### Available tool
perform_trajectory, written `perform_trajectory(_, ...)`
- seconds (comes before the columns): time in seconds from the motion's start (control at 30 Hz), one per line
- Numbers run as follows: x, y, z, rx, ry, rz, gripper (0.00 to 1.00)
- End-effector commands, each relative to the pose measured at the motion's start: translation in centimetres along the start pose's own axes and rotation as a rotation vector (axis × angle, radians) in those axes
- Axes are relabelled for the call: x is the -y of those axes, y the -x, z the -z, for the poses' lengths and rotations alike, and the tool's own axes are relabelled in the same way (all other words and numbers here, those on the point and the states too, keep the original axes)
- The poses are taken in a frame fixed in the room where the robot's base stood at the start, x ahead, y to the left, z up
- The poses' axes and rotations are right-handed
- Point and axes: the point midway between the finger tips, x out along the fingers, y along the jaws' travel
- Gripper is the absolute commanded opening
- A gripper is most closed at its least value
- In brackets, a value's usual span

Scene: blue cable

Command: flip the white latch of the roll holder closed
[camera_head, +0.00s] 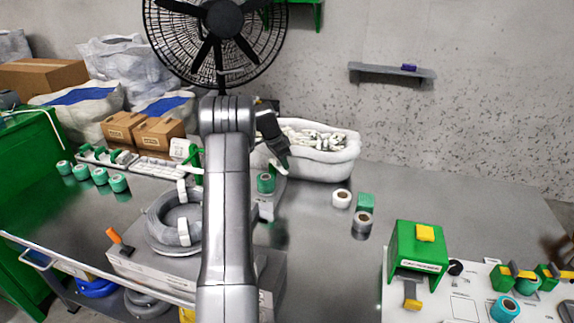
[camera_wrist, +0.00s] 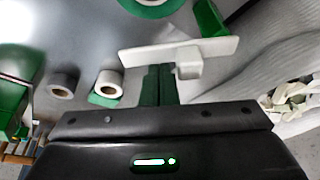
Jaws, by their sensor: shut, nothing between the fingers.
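The white latch (camera_wrist: 205,48) of the roll holder shows in the wrist view as a long flat bar with a small block on its near side. A green roll (camera_wrist: 152,5) is beyond it, cut off by the top edge. My gripper (camera_wrist: 158,70) is shut and empty; its fingertips are close to the bar, just left of the block. I cannot tell whether they touch. In the head view my gripper (camera_head: 284,163) is just above and right of the green roll (camera_head: 265,183) on the holder. My arm partly hides the holder there, and the latch's position is unclear.
A white bin (camera_head: 322,165) of pale pieces stands right behind my gripper. A grey cable coil (camera_head: 172,222) is left of my arm.

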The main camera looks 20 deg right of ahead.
Motion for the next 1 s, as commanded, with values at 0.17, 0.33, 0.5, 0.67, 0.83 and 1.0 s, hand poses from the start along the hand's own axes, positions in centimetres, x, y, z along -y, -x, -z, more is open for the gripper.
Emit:
perform_trajectory(0.17, -0.2, 0.3, -1.1, 0.0, -0.156, -0.055, 0.0)
perform_trajectory(0.33, -0.2, 0.8, -2.0, 0.0, -0.308, -0.108, 0.0)
perform_trajectory(0.5, -0.1, 1.1, -2.9, 0.0, -0.452, -0.158, 0.0)
perform_trajectory(0.67, 0.2, 1.3, -3.6, 0.001, -0.569, -0.199, 0.0)
perform_trajectory(0.83, 0.3, 1.6, -4.2, 0.0, -0.646, -0.226, 0.0)
perform_trajectory(1.0, 0.5, 1.7, -4.5, 0.001, -0.644, -0.225, 0.0)
